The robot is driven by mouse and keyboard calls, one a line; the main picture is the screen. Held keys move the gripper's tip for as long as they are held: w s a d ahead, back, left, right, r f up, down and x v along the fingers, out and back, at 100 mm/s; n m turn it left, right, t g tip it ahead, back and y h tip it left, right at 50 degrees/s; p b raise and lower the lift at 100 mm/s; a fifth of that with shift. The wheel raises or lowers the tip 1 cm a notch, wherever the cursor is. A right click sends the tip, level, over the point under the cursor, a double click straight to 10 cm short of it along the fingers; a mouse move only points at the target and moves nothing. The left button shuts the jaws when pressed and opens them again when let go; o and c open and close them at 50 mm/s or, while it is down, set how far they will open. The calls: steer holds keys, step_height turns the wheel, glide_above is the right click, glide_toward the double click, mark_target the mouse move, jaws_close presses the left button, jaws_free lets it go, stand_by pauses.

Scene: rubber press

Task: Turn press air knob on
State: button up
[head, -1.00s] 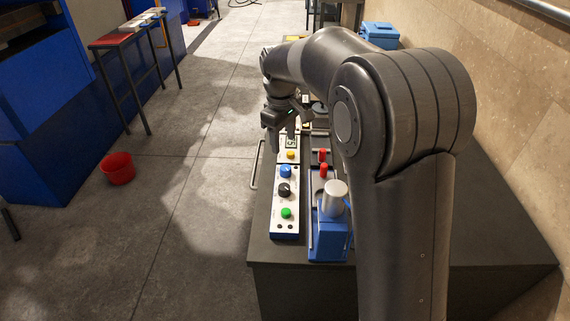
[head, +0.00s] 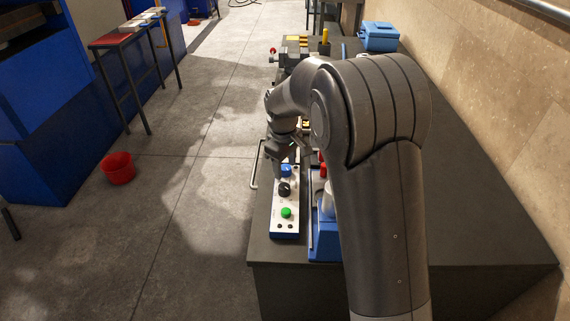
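The control panel (head: 286,226) is a narrow white and blue strip along the left edge of the dark bench. It carries a blue knob (head: 286,171), a black knob (head: 284,189) and a green button (head: 286,212). I cannot tell from labels which knob is the air knob. My gripper (head: 283,160) points down just above or at the blue knob, at the panel's far part. I cannot tell if it touches the knob. Its fingers are small and dark, and their opening does not show. My arm hides part of the press beside the panel.
The blue press base (head: 326,238) stands right of the panel, with a red part (head: 323,170) beside my arm. A metal handle (head: 255,165) sticks out from the bench's left edge. A blue box (head: 379,37) sits at the back. The bench's right side is clear.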

steer(key=c, duration=0.9)
steer(key=shift+m, duration=0.4)
steer(key=m, duration=0.3)
steer(key=shift+w, duration=0.1)
steer(key=m, duration=0.4)
steer(key=shift+m, duration=0.3)
steer(key=m, duration=0.4)
steer(key=shift+g, duration=0.3)
steer(key=shift+m, duration=2)
